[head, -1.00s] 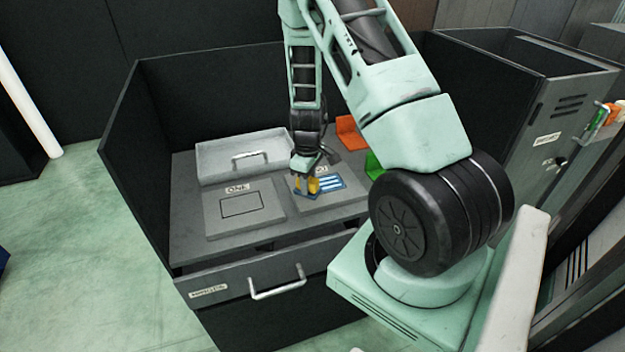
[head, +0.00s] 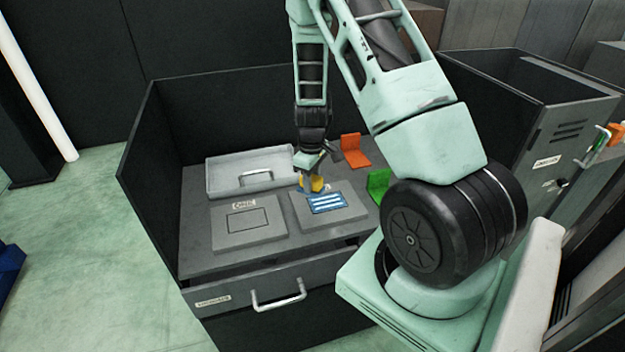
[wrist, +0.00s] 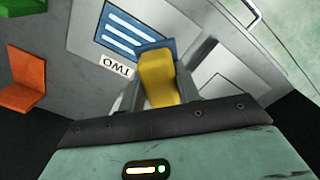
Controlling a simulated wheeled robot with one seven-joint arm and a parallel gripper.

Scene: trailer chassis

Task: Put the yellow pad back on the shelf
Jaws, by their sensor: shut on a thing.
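The yellow pad (head: 316,183) is in my gripper (head: 312,178), over the back edge of the plate with blue-and-white stripes (head: 326,203). In the wrist view the yellow pad (wrist: 158,78) stands between the fingers, with a blue part (wrist: 155,46) at its far end. My gripper (wrist: 157,88) is shut on it. The striped plate (wrist: 125,35) shows just beyond, with the label TWO. I cannot tell whether the pad touches the plate. No shelf is clearly identifiable.
Plate ONE (head: 248,226) lies to the left. An orange bracket (head: 353,150) and a green bracket (head: 378,185) stand to the right. A drawer with a handle (head: 278,300) is at the front. Dark walls enclose the back and left.

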